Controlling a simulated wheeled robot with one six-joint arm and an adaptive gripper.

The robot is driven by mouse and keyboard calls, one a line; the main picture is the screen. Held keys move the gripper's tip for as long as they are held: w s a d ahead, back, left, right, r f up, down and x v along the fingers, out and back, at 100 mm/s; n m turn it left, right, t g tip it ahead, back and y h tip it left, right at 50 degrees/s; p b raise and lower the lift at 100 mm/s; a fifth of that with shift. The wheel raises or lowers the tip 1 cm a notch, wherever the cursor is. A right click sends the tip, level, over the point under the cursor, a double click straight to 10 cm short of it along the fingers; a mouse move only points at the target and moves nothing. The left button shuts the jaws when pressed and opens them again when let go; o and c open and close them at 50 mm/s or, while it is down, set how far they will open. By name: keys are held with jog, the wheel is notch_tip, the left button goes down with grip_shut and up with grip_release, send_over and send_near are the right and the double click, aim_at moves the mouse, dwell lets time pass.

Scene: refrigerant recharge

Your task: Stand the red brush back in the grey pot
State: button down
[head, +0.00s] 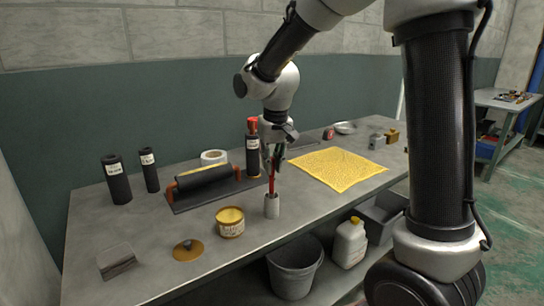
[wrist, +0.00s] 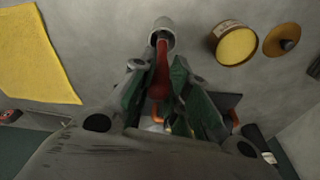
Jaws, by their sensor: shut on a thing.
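The red brush (head: 271,178) is upright, its lower end at the mouth of the small light grey pot (head: 271,207) on the bench. In the wrist view the red brush (wrist: 161,75) runs between the green-padded fingers to the grey pot (wrist: 161,27). My gripper (head: 276,160) is shut on the upper part of the brush, above the pot. The brush's lower tip is hidden by the pot's rim. I cannot tell how deep it reaches.
An open yellow tin (head: 231,222) stands left of the pot, with its lid (head: 188,250) farther left. A yellow cloth (head: 337,167) lies right. Bare bench surrounds the pot's front.

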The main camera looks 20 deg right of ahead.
jog(key=shift+f, duration=0.25)
jog(key=c, duration=1.3)
grip_release()
jog(key=shift+r, duration=0.1)
notch_tip(320, 180, up, 12)
jog(key=s, duration=0.2)
jog(key=shift+d+f, duration=0.1)
jog(key=shift+f, duration=0.1)
